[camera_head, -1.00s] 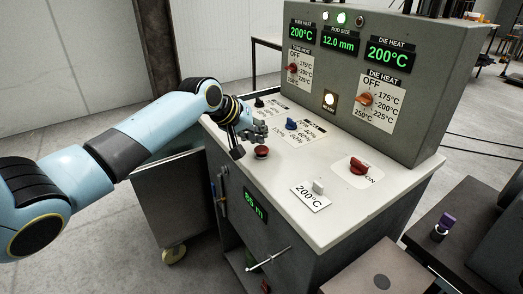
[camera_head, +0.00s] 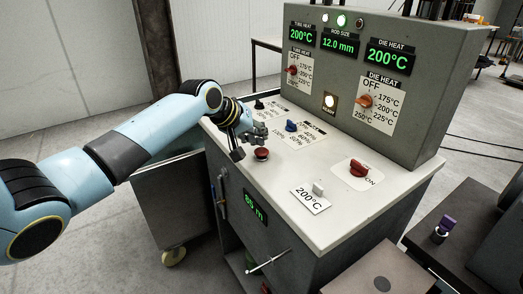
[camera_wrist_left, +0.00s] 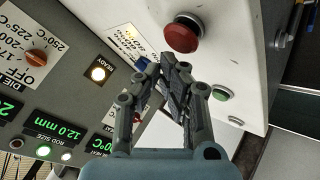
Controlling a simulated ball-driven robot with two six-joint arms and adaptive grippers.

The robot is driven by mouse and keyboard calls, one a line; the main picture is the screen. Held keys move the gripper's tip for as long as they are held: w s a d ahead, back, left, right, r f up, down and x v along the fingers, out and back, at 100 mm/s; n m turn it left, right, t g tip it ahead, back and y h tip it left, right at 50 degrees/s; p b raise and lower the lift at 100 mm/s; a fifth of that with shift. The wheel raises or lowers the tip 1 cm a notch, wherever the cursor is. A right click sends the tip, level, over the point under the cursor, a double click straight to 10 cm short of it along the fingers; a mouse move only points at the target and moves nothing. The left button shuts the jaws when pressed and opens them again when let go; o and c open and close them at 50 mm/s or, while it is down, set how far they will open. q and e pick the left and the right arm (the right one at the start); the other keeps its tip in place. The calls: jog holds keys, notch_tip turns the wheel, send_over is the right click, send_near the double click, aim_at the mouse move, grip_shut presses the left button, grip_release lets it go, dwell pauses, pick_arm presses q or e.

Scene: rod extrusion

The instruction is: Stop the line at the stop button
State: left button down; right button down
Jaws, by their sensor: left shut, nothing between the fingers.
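The red mushroom-shaped stop button (camera_head: 261,153) stands near the left front edge of the white console top (camera_head: 325,225). It shows large in the left wrist view (camera_wrist_left: 184,36), just past my fingertips. My left gripper (camera_head: 258,134) is shut and empty, over the console top just behind the button in the head view. In the left wrist view its closed fingers (camera_wrist_left: 175,68) lie beside the button with a small gap seen between; I cannot tell the height difference. My right gripper is not in view.
A blue knob (camera_head: 291,125) is close to the right of the gripper. The upright panel (camera_head: 345,100) rises behind.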

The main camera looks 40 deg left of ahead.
aim_at(259, 149)
pick_arm(q)
jog(key=shift+f, duration=0.15)
jog(key=shift+f, duration=0.3)
jog(key=shift+f, duration=0.55)
dwell(0.9)
jog(key=shift+r, duration=0.1)
jog(key=shift+r+p, duration=0.9)
jog(key=shift+p, duration=0.05)
notch_tip(259, 149, up, 5)
jog(key=p, duration=0.5)
jog(key=shift+r, duration=0.1)
